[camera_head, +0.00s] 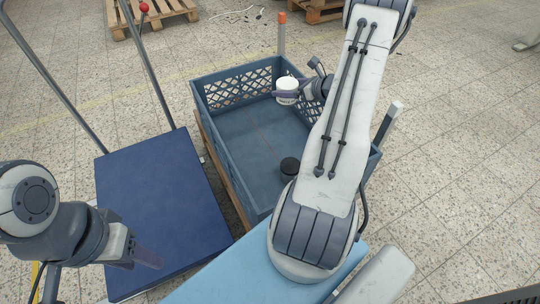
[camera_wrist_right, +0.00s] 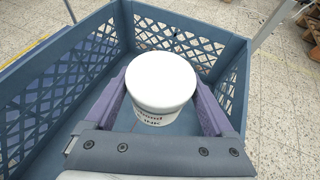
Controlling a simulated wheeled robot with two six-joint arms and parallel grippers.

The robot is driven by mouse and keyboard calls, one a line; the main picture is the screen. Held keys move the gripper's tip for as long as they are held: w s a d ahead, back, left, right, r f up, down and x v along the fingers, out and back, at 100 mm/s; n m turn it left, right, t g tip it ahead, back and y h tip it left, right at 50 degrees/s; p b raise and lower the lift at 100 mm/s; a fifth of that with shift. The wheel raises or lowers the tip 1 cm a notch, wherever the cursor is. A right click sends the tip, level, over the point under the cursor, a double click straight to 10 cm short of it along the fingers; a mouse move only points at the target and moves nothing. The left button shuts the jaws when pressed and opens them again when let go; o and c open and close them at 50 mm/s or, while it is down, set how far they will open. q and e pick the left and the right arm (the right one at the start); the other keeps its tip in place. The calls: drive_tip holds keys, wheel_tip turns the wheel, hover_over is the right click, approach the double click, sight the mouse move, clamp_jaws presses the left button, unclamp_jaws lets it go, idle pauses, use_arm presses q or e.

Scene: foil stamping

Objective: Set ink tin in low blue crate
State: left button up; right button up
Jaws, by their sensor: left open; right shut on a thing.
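The white ink tin (camera_head: 287,86), with dark lettering on its side, is at the far end of the low blue crate (camera_head: 244,138). The tin also shows upright in the right wrist view (camera_wrist_right: 162,80), with the crate's lattice walls (camera_wrist_right: 75,70) around it. My right gripper (camera_head: 289,96) is shut on the tin, its purple fingers on both sides in the right wrist view (camera_wrist_right: 162,98). I cannot tell whether the tin's base touches the crate floor. My left gripper (camera_head: 146,258) is open and empty above the lower part of the dark blue platform.
A black-lidded container (camera_head: 289,168) stands in the near part of the crate. The dark blue platform (camera_head: 160,195) of a cart with grey handle bars lies left of the crate. A light blue surface (camera_head: 240,275) is in front. Wooden pallets (camera_head: 155,15) lie at the back.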

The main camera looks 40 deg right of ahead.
wheel_tip(320, 180, down, 10)
drive_tip(key=w+b, duration=0.1)
drive_tip(key=b, duration=1.4)
hover_over(258, 129)
wheel_tip(258, 129, down, 7)
drive_tip(key=shift+s+a+f, duration=0.1)
wheel_tip(258, 129, down, 4)
drive_tip(key=b, duration=0.3)
drive_tip(key=shift+r, duration=0.2)
drive_tip(key=shift+f, duration=0.15)
drive_tip(key=o, duration=1.4)
